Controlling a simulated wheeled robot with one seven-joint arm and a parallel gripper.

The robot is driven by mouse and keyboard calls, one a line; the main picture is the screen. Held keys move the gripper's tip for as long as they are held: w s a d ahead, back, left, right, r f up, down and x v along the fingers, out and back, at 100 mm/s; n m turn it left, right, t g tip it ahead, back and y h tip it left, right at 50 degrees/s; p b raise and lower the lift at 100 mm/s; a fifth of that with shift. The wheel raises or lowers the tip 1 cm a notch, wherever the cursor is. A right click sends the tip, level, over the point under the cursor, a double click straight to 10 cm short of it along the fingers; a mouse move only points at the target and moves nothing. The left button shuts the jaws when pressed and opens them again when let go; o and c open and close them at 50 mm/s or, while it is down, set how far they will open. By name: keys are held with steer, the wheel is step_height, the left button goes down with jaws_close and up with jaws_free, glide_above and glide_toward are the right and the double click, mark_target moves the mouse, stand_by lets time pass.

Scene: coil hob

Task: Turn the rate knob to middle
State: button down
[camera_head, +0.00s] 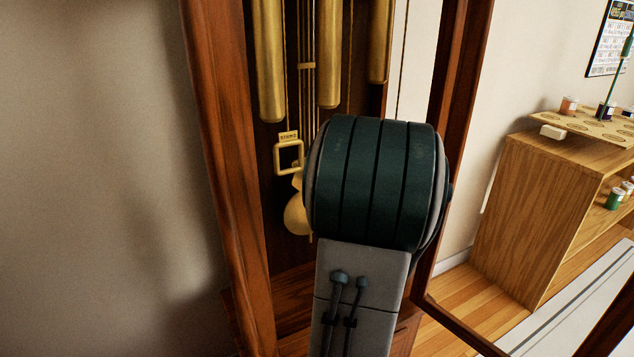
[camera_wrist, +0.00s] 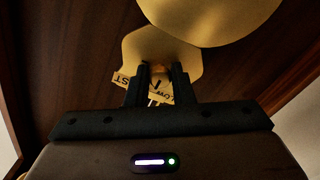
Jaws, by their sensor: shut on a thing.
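The rate knob (camera_wrist: 163,46) is a pale gold, angular knob in the wrist view. It sits just below the large round brass disc (camera_wrist: 210,15). My gripper (camera_wrist: 160,74) is shut on the knob, its two dark fingers at the knob's lower edge. A gold label (camera_wrist: 186,92) with partly readable dark lettering, apparently "SLOW" and "FAST", lies behind the fingers. The fingers cover its middle, so I cannot tell the setting. In the head view my arm hides the gripper.
The wooden clock case (camera_head: 222,150) stands open around my arm. A wooden shelf unit (camera_head: 540,210) stands at right.

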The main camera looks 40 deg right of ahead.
steer(key=c, duration=1.3)
jaws_free()
steer(key=p+v, duration=0.2)
steer(key=v, duration=1.2)
steer(key=shift+p, duration=0.4)
steer(key=shift+d, duration=0.1)
